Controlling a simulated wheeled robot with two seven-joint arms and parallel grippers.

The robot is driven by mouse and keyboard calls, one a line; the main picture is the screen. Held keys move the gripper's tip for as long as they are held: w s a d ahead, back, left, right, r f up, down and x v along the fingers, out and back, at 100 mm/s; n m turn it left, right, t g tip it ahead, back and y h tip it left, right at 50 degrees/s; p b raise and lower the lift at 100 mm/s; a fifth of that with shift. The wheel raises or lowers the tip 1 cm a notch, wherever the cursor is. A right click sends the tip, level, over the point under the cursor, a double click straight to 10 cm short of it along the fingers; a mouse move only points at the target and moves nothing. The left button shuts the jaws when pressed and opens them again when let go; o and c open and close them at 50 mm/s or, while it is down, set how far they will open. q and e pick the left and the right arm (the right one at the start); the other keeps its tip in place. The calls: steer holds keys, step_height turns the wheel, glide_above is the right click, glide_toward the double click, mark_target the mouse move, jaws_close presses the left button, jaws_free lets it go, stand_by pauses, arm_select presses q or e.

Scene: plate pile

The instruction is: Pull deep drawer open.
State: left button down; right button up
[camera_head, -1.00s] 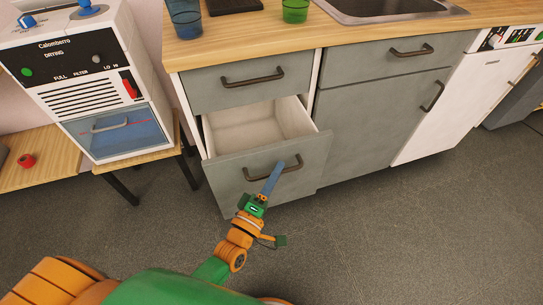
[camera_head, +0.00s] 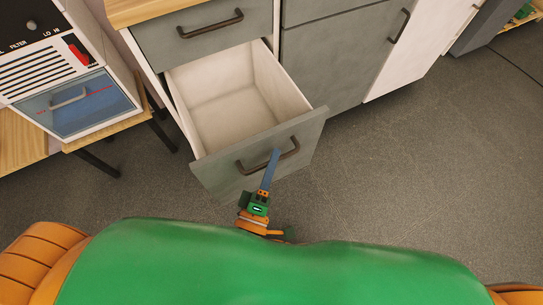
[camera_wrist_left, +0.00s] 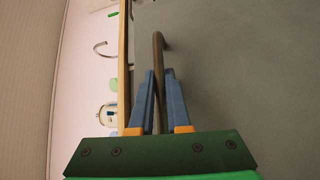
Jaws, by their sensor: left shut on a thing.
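The deep drawer (camera_head: 190,182) is the lower grey drawer of the cabinet and stands well open in the head view. Its white inside (camera_head: 225,108) looks empty. Its dark bar handle (camera_head: 250,165) is on the front face. My right gripper is not in view.
The shallow drawer (camera_head: 200,38) above is shut, and a grey cupboard door (camera_head: 340,55) to the right is shut. A white drying machine (camera_head: 70,90) stands on a wooden bench at left. Grey floor (camera_head: 400,170) is clear at right.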

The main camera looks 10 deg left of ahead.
arm_select(q)
steer(key=c, duration=0.9)
jaws_free()
steer(key=v, duration=0.7)
steer(key=shift+b, duration=0.35)
